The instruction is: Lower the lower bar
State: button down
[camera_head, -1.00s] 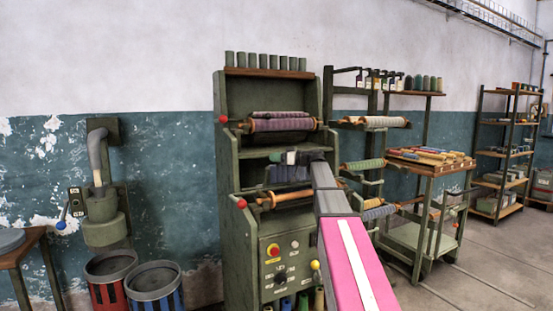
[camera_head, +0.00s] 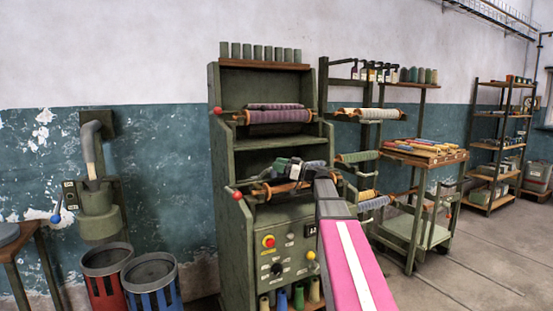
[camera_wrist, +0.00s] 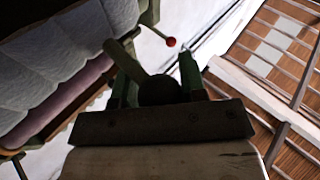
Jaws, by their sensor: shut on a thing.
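The lower bar (camera_head: 268,190) is a wooden roller across the front of the green machine, with a red ball knob (camera_head: 237,195) by its left end. My gripper (camera_head: 288,176) is at this bar in the head view and covers its middle and right part. In the wrist view, my gripper's fingers (camera_wrist: 158,78) stand on both sides of a dark rounded piece, and the gripper is shut on it. This piece appears to be part of the lower bar, but shadow hides its exact shape. A red ball (camera_wrist: 171,42) shows beyond the fingers.
An upper roller with purple cloth (camera_head: 278,116) sits above on the machine. A control panel (camera_head: 288,250) with a red button is below. A wooden-topped cart (camera_head: 425,155) with yarn stands to the right. Red (camera_head: 107,285) and blue (camera_head: 152,290) bins stand at left.

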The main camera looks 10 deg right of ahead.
jog(key=f, duration=0.1)
jog(key=s+f+n+y, duration=0.1)
jog(key=f+n, duration=0.1)
jog(key=shift+s+d+f+y, duration=0.15)
jog(key=shift+s+d+y, duration=0.05)
jog(key=shift+d+y, duration=0.1)
jog(key=shift+s+d+f, duration=0.1)
jog(key=shift+s+f, duration=0.15)
jog(key=shift+f, duration=0.65)
jog(key=shift+s+d+f, duration=0.1)
jog(key=shift+s+f, duration=0.15)
jog(key=shift+f, duration=0.65)
jog(key=c, duration=0.7)
grip_release()
jog(key=shift+c, duration=0.2)
jog(key=shift+d+f, duration=0.1)
jog(key=v, duration=1)
jog(key=shift+s+d, duration=0.25)
jog(key=shift+d, duration=0.2)
